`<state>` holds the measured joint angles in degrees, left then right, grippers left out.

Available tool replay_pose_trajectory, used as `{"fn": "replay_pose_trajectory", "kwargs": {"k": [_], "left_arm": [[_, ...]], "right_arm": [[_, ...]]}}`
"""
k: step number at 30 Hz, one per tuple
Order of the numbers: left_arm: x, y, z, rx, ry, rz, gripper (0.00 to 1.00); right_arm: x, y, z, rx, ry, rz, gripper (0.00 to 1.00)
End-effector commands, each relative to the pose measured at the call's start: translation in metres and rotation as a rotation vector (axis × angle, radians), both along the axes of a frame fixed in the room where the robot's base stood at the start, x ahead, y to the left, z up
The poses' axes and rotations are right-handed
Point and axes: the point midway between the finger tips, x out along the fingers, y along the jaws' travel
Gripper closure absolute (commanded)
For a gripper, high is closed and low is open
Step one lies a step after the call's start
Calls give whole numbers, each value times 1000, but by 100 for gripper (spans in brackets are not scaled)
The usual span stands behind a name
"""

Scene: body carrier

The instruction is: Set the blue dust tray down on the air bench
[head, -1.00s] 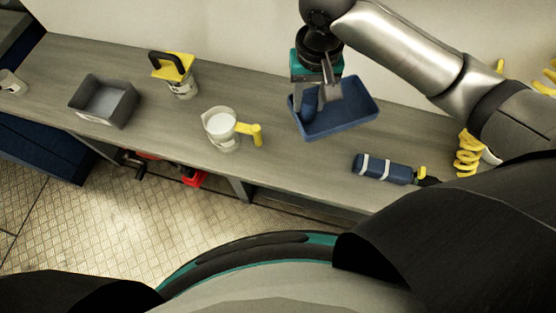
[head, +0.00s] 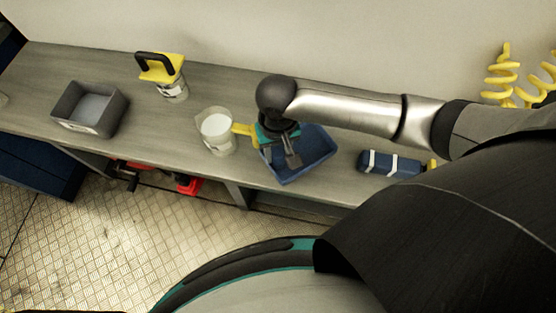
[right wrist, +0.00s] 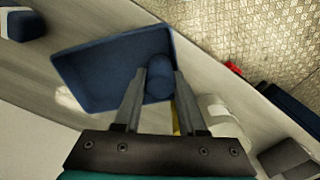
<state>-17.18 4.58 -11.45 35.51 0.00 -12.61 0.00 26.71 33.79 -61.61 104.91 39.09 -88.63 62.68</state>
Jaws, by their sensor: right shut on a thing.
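The blue dust tray (head: 314,150) is a shallow open tray with a thick rounded grip. It shows over the air bench (head: 210,177), just right of the white jug. My right gripper (head: 291,160) is shut on the tray's grip. In the right wrist view, the fingers (right wrist: 160,76) lie on both sides of the grip, and the tray (right wrist: 100,72) extends to the left. The tray looks low over the bench; I cannot tell whether its underside touches. My left gripper is not in view.
The white jug (head: 218,138) has a yellow handle close to the tray's left side. A blue bottle with white bands (head: 390,163) lies to the right. A grey bin (head: 90,112) and a yellow-topped container (head: 170,85) stand further left. Yellow coiled hoses (head: 503,78) hang at the right.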

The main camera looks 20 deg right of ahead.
Motion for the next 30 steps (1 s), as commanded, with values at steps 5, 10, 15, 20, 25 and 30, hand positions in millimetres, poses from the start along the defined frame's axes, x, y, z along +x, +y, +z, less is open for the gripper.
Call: {"fn": "replay_pose_trajectory", "kwargs": {"k": [5,10,15,20,25,30], "left_arm": [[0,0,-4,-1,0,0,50],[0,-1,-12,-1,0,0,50],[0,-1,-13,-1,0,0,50],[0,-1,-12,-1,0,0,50],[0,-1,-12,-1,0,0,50],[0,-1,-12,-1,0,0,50]], "right_arm": [[0,0,-16,0,1,0,100],[0,0,-42,-1,0,-1,100],[1,0,-50,0,-2,0,100],[1,0,-49,1,-2,0,100],[0,0,-53,1,0,0,59],[0,0,-52,1,-1,0,40]]}}
